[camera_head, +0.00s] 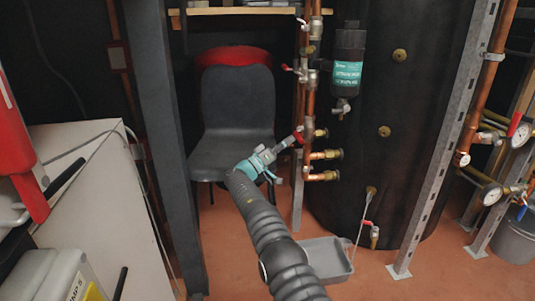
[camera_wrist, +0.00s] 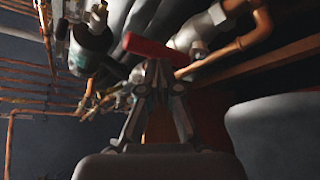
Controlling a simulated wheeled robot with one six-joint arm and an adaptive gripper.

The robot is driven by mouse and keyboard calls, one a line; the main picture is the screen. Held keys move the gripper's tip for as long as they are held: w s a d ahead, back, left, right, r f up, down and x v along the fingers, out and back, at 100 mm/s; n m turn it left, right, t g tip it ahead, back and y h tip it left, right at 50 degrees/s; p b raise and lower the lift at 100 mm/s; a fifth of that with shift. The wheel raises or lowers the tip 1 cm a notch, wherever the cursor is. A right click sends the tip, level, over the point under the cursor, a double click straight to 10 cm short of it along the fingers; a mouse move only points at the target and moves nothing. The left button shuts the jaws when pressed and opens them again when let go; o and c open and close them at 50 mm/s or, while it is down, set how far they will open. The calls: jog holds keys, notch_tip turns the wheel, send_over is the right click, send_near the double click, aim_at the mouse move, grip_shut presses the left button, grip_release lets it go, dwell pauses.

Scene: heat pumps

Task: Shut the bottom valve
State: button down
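A lever valve with a red handle (camera_head: 298,134) sits low on the vertical copper pipe left of the black tank. My gripper (camera_head: 284,145) is at this handle, reaching it from the lower left. In the wrist view, the red handle (camera_wrist: 147,47) lies slanted across the tips of my gripper (camera_wrist: 157,70), with metal valve parts behind it. The fingertips are close together and partly hidden at the handle. I cannot tell whether they grip it or only touch it. Another red-handled valve (camera_head: 288,68) is higher on the same pipe.
A dark chair (camera_head: 235,105) stands behind my arm. Brass fittings (camera_head: 325,155) stick out below the valve. A small red-handled tap (camera_head: 373,231) is near the tank's foot, beside a grey tray (camera_head: 328,258). Metal posts (camera_head: 448,130) and a white cabinet (camera_head: 105,215) flank the space.

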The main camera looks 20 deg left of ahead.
jog(key=r+v, duration=0.1)
jog(key=v, duration=0.8)
jog(key=shift+s+a, duration=0.4)
jog(key=shift+s, duration=0.1)
